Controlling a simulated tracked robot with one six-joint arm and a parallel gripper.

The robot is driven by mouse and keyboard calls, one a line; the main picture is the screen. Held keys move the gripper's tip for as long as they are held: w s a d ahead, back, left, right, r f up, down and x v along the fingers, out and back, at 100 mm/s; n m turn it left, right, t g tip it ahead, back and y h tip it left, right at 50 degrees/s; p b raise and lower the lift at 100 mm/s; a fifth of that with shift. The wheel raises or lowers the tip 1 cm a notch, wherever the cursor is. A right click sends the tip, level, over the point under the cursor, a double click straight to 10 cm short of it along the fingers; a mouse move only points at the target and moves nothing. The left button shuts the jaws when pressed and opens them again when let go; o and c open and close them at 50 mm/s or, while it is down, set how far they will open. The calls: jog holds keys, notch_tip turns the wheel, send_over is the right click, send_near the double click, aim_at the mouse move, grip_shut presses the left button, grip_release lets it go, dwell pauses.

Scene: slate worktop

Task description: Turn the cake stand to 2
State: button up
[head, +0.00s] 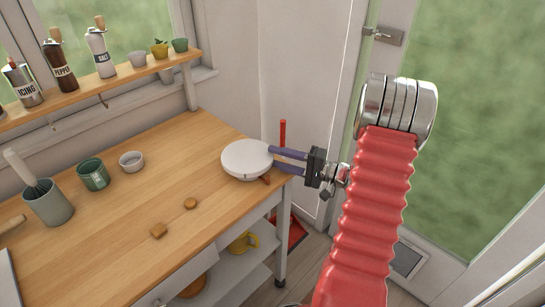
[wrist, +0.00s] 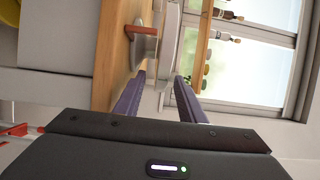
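The cake stand (head: 246,158) is a white round plate near the right end of the wooden worktop. In the wrist view its plate (wrist: 171,40) shows edge-on, turned on its side by the camera. A small red-brown piece (head: 265,179) sits by its base at the front; it also shows in the wrist view (wrist: 137,32). My gripper (head: 272,156) has purple fingers at the stand's right rim. In the wrist view the fingers (wrist: 162,82) are apart, with the plate's edge in line between them. I cannot tell whether they touch it. No number is readable.
A green mug (head: 93,174), a small white bowl (head: 131,161) and a grey whisk pot (head: 48,204) stand further left. A shelf (head: 120,80) with bottles runs behind.

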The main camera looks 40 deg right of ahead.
jog(key=v, duration=1.1)
jog(key=shift+s, duration=0.2)
jog(key=shift+f, duration=0.1)
jog(key=shift+s+a, duration=0.25)
jog(key=shift+s, duration=0.3)
jog(key=shift+w, duration=0.1)
send_near(247, 157)
jog(key=w, duration=0.1)
jog(key=w+d+f, duration=0.1)
jog(key=w, duration=0.2)
jog(key=shift+w+d+f, duration=0.15)
jog(key=shift+w+d, duration=0.05)
jog(key=shift+w, duration=0.2)
